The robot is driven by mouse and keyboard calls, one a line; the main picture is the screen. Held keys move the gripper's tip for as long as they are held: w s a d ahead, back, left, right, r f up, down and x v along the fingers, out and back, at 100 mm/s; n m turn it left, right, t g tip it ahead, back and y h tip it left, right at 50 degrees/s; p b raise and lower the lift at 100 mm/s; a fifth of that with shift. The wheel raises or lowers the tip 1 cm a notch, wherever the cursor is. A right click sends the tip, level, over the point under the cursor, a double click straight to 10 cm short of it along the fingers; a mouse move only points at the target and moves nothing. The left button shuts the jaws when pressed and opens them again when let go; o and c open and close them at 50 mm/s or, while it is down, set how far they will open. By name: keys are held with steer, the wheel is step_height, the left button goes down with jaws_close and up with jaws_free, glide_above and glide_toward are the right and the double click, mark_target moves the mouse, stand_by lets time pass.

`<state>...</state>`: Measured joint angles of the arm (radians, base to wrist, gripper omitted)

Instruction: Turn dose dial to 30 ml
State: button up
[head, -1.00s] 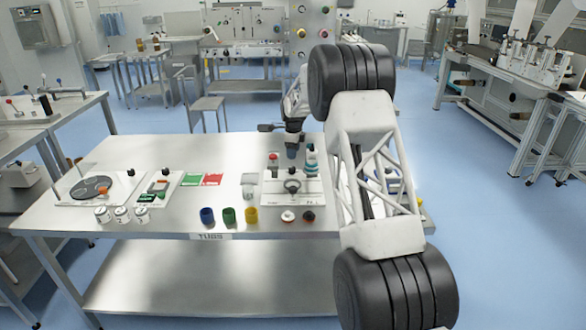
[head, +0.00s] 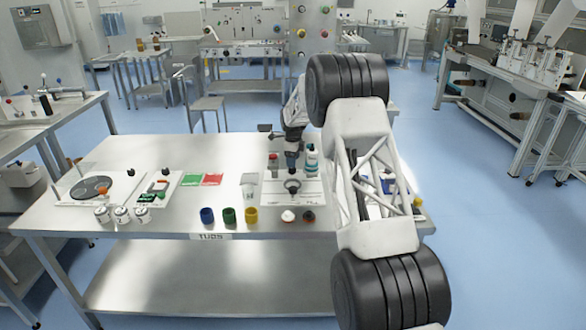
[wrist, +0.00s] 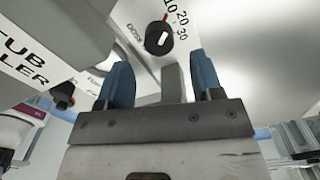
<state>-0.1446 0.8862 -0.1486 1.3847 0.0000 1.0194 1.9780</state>
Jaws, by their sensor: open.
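The dose dial (wrist: 158,38) is a round black knob with a white mark, on a white panel at the top of the wrist view. The numbers 10, 20 and 30 curve around its upper right, with a red mark near the 10. The word DOSE is printed to its left. My gripper (wrist: 162,82) is open, its two blue fingers apart and short of the dial, with nothing held between them.
A white and teal bottle (head: 312,160) stands close to the right of my gripper. A red-topped item (head: 273,162) stands to its left. Blue, green and yellow cups (head: 229,215) stand along the table's front.

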mark_target(292, 170)
steer(key=shift+f, duration=2.1)
steer(key=c, duration=0.9)
